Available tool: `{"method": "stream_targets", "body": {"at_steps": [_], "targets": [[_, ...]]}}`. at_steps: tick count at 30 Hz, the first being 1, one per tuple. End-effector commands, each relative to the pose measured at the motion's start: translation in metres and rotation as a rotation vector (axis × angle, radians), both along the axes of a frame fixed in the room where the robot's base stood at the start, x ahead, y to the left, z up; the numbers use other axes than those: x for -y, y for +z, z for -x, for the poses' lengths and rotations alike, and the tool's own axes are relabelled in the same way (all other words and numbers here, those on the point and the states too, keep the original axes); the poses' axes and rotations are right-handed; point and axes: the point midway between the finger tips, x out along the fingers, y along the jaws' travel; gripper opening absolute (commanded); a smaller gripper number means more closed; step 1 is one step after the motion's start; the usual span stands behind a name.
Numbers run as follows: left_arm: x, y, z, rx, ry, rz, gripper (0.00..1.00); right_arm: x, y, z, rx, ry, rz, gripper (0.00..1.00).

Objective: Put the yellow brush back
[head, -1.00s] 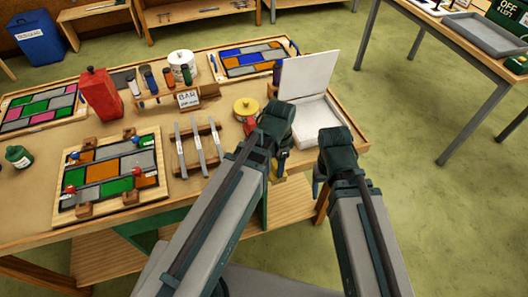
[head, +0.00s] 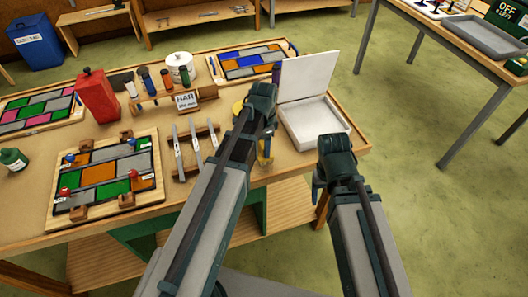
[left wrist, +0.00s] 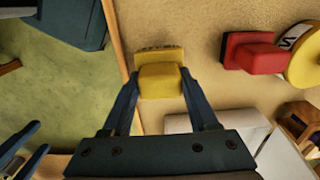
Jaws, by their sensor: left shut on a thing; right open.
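The yellow brush (left wrist: 162,80) is between the two fingers of my left gripper (left wrist: 158,85) in the left wrist view, near the bench edge. In the head view, my left gripper (head: 265,145) is at the bench's front edge, left of the open white box, with a bit of the yellow brush (head: 264,161) showing below it. Whether the brush touches the bench I cannot tell. My right gripper (head: 318,185) is open and empty, in front of the bench, below the white box. Its fingers are mostly hidden by its wrist.
A red brush (left wrist: 258,57) lies beside a yellow round tin (left wrist: 306,60). The open white box (head: 315,125) stands at the bench's right end. A tool rack (head: 160,100), a bar rack (head: 203,155), a red can (head: 97,95) and leaded panels (head: 105,172) fill the rest.

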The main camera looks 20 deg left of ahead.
Motion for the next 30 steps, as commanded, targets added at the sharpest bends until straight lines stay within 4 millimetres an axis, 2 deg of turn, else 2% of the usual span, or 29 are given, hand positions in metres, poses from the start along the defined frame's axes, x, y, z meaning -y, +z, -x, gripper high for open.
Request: {"method": "stream_targets", "body": {"at_steps": [1,3,17,18,21,22,30], "targets": [[0.000,-0.015,0.000,0.000,0.000,0.000,0.15,0.000,-0.015,0.000,0.000,0.000,0.000,0.67],[0.000,-0.022,0.000,0.000,0.000,0.000,0.15,0.000,-0.022,0.000,0.000,0.000,0.000,0.67],[0.000,-0.025,0.000,0.000,0.000,0.000,0.15,0.000,-0.025,0.000,0.000,0.000,0.000,0.67],[0.000,-0.023,0.000,0.000,0.000,0.000,0.67,0.000,-0.024,0.000,0.000,0.000,0.000,0.67],[0.000,-0.023,0.000,0.000,0.000,0.000,0.85,0.000,-0.023,0.000,0.000,0.000,0.000,0.67],[0.000,-0.023,0.000,0.000,0.000,0.000,0.90,0.000,-0.023,0.000,0.000,0.000,0.000,0.67],[0.000,-0.023,0.000,0.000,0.000,0.000,0.90,0.000,-0.023,0.000,0.000,0.000,0.000,0.67]]}}
